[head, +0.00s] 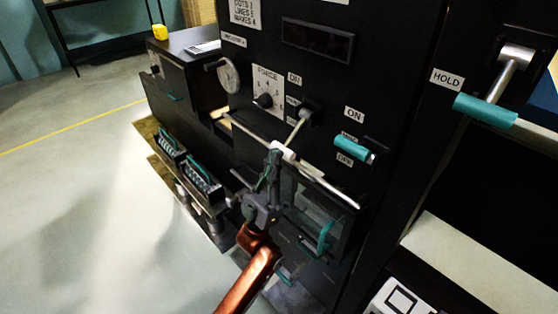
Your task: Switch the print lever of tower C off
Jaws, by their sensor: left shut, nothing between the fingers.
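A black machine panel (330,85) fills the middle of the head view. A metal lever (298,128) sticks out from it and slants down, beside small white labels; I cannot tell its tower or read every label. A teal-handled switch (352,148) sits to its right under an "ON" label (355,114). My left gripper (274,157) is shut and empty, pointing up just below the metal lever's lower end. I cannot tell whether it touches the lever. My right gripper is not in view.
A pale horizontal bar (325,185) crosses the panel front near my left gripper. A teal-handled lever (486,110) labelled "HOLD" juts out at the right. The floor at left is clear.

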